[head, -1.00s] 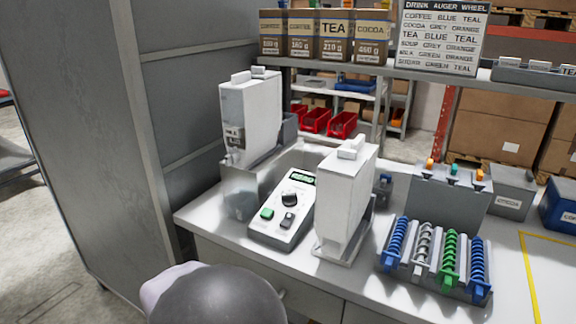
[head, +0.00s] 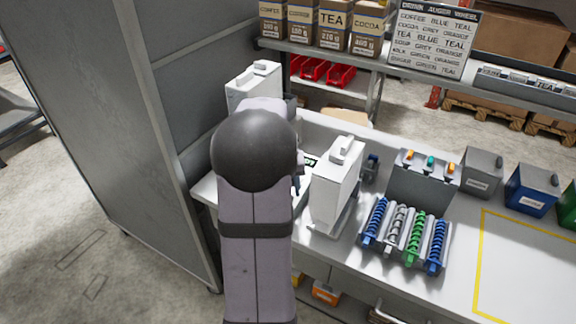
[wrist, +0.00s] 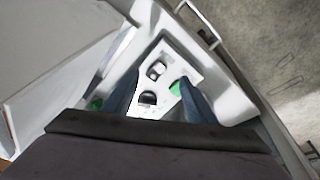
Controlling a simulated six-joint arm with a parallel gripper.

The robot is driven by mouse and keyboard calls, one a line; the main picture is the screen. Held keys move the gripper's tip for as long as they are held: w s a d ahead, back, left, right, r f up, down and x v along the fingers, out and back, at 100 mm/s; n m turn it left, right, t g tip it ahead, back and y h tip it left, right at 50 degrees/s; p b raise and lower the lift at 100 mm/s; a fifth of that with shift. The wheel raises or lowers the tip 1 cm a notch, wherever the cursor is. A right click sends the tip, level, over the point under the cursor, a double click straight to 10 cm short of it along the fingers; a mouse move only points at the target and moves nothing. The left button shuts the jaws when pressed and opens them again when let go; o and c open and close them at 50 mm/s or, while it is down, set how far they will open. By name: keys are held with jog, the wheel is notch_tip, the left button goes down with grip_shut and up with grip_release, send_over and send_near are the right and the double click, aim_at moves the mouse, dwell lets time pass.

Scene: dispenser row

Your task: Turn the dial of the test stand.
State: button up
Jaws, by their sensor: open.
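The test stand is mostly hidden behind my arm in the head view; only its display end (head: 310,161) shows. In the wrist view, the pale test stand panel (wrist: 180,60) is seen from above, with the black dial (wrist: 148,98), a grey rocker switch (wrist: 157,70) and a green button (wrist: 177,88). My gripper (wrist: 158,105) is open, its two blue-grey fingers pointing down at the panel on either side of the dial. The dial lies between them in the picture; I cannot tell the height gap or any contact. In the head view the gripper is mostly hidden.
White dispensers stand on both sides of the test stand, one at right (head: 335,185) and one behind my arm (head: 252,85). Farther right are a rack of coloured augers (head: 405,235) and a grey holder (head: 422,182). A tall grey cabinet (head: 130,150) borders the left.

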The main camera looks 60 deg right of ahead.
jog(key=w+d+r+h, duration=0.2)
jog(key=d+r, duration=0.3)
jog(key=shift+t, duration=0.3)
jog(key=shift+p+x, duration=1.2)
jog(key=shift+x, duration=2.65)
jog(key=shift+a, duration=0.2)
jog(key=shift+c, duration=0.7)
jog(key=shift+m, duration=0.3)
jog(key=c, duration=0.9)
